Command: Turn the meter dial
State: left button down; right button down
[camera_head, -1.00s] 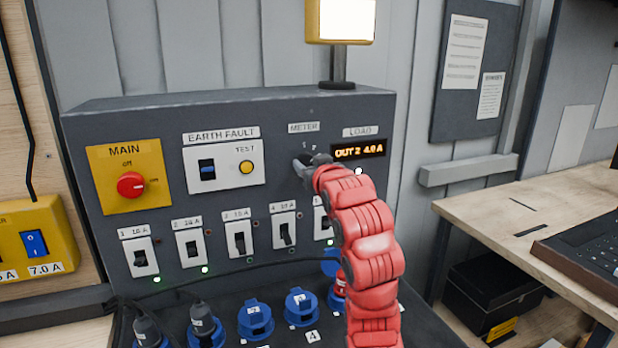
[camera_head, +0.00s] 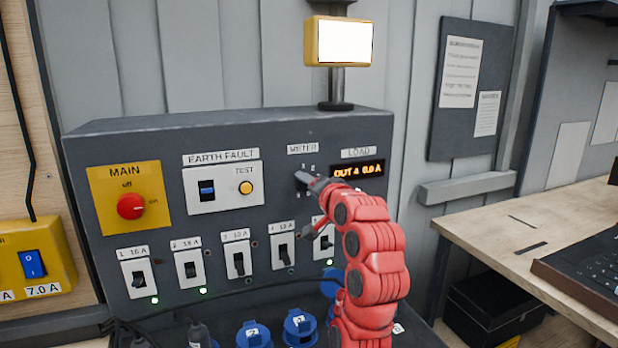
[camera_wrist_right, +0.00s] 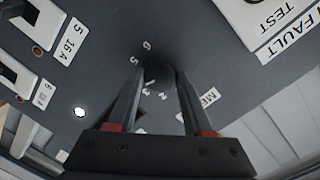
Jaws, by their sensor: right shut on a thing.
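The meter dial (camera_wrist_right: 158,76) is a small dark knob on the grey panel, ringed by white numbers in the right wrist view. My right gripper (camera_wrist_right: 157,85) is shut on it, one finger on each side. In the head view my right gripper (camera_head: 308,180) meets the panel below the METER label (camera_head: 303,149) and hides most of the dial. The load display (camera_head: 358,170) beside it reads OUT 4 0.0 A in orange. My left gripper is not in view.
The red main knob (camera_head: 131,206), the earth fault plate (camera_head: 222,188) and a row of breaker switches (camera_head: 190,270) share the panel. Blue sockets (camera_head: 252,334) and dark cables lie below. A lit lamp (camera_head: 340,42) stands above. A wooden bench (camera_head: 500,222) is at right.

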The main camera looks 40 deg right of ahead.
jog(key=shift+d+m+t+y+p, duration=0.1)
jog(key=shift+m+t+y+p, duration=0.15)
jog(key=shift+m+p, duration=2.25)
jog(key=shift+m+t+y+p, duration=0.25)
jog(key=shift+m+p, duration=2.05)
jog(key=shift+p, duration=0.35)
jog(key=shift+f, duration=0.1)
jog(key=shift+c, duration=1.6)
grip_release()
jog(key=shift+s, duration=0.1)
